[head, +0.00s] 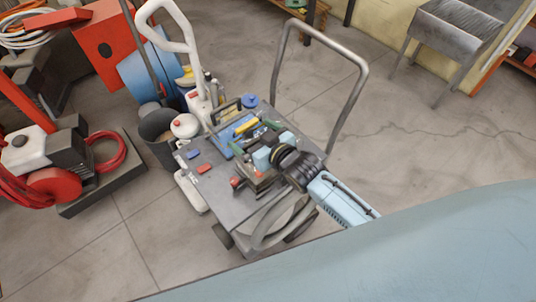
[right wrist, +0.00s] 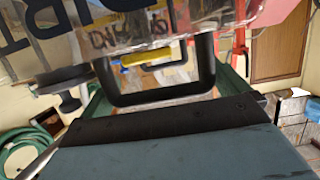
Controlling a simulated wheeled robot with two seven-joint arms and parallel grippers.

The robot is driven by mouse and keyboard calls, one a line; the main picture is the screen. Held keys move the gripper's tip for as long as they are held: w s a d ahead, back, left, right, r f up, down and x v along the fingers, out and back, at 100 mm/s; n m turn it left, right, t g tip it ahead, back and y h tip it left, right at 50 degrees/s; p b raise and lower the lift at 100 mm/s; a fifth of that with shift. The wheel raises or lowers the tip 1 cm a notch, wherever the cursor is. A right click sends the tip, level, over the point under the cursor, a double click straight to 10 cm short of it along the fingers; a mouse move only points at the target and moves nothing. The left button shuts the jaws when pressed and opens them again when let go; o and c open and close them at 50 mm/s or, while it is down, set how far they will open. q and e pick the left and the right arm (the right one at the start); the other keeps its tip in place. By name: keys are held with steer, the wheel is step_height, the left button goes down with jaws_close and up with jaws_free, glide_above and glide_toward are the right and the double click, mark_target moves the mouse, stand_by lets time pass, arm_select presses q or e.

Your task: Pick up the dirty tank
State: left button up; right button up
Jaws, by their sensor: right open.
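A clear tank (right wrist: 130,42) with dark lettering, partly reading "DIRT", fills the upper part of the right wrist view. A black U-shaped handle (right wrist: 160,99) shows in front of it, close to the blue-grey, black-edged body of my right gripper. My right gripper (head: 262,162) is open over the top of the cart in the head view. It hides part of what stands there, so the tank cannot be made out clearly. I cannot tell whether the fingers touch the handle. My left gripper is not in view.
The grey cart (head: 213,184) carries tools and has a tall push handle (head: 363,85). Red equipment (head: 55,185) crowds the left. Floor right of the cart is clear.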

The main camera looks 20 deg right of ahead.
steer(key=c, duration=1.6)
steer(key=shift+w+r, duration=0.1)
steer(key=shift+r, duration=0.15)
steer(key=shift+c, duration=0.4)
